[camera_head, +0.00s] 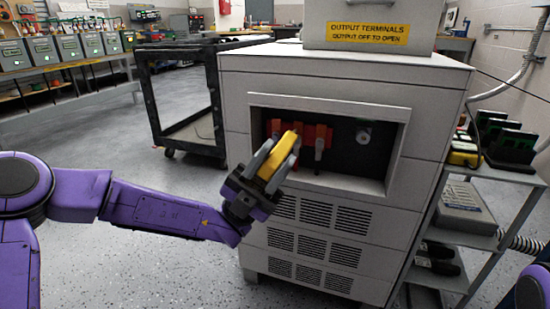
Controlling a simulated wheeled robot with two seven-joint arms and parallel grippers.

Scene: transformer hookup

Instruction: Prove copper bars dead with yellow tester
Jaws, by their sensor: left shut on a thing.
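My left gripper (262,178) is shut on the yellow tester (279,156). It holds the tester tilted in front of the left part of the open recess in the grey cabinet (345,85). Inside the recess are red-orange parts (316,134), partly hidden behind the tester and gripper. I cannot make out clear copper bars, nor whether the tester touches anything. A round grey knob or fitting (363,135) sits on the dark back panel (345,155). Of my right arm, only a purple part shows at the lower right edge; its gripper is out of view.
A yellow sign (367,34) on the cabinet top reads "OUTPUT TERMINALS". A grey shelf cart (508,180) with black devices and a yellow device (463,153) stands close on the right. A black cart (150,95) stands behind left. The floor at left is clear.

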